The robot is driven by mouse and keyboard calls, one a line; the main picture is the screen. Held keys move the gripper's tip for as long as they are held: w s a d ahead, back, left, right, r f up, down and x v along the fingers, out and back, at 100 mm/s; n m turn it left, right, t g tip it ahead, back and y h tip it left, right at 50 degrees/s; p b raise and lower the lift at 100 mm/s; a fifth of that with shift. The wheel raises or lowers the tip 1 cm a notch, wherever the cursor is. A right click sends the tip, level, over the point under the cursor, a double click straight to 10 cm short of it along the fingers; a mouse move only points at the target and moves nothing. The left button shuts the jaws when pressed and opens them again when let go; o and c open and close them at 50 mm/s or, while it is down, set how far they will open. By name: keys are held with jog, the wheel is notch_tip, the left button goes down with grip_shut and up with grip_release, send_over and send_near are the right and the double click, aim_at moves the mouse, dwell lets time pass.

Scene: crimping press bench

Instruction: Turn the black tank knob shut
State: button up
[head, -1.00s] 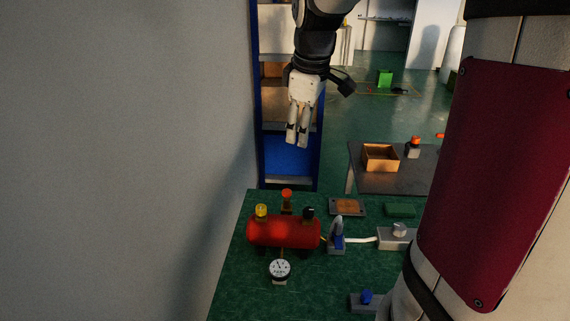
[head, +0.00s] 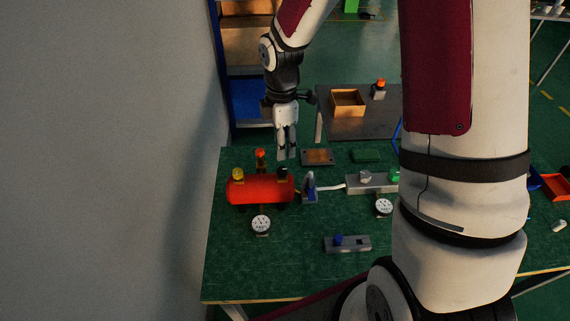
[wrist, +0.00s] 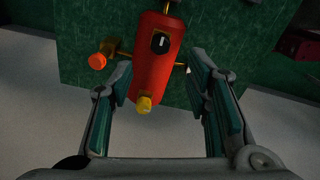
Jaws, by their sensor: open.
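The red tank (head: 262,190) lies on the green bench in the head view, with a yellow knob (head: 238,174) at its left end and the black tank knob (head: 281,172) on top near its right end. My gripper (head: 287,154) points down above and near the black knob; the exact gap cannot be told. In the wrist view, the black knob (wrist: 159,43) shows a white mark and lies beyond the fingertips, between their lines. The yellow knob (wrist: 144,104) shows between the open fingers, which hold nothing.
An orange-red knob (head: 260,154) stands behind the tank. A white gauge (head: 261,224) stands in front. A blue-and-metal part (head: 310,188) is close on the right. A block with a blue knob (head: 347,243) sits nearer. The bench's front left is clear.

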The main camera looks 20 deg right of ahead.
aim_at(282, 169)
notch_tip(282, 169, down, 9)
jog(key=shift+f+p, duration=0.2)
jog(key=shift+p, duration=0.1)
jog(key=shift+a, duration=0.1)
grip_shut()
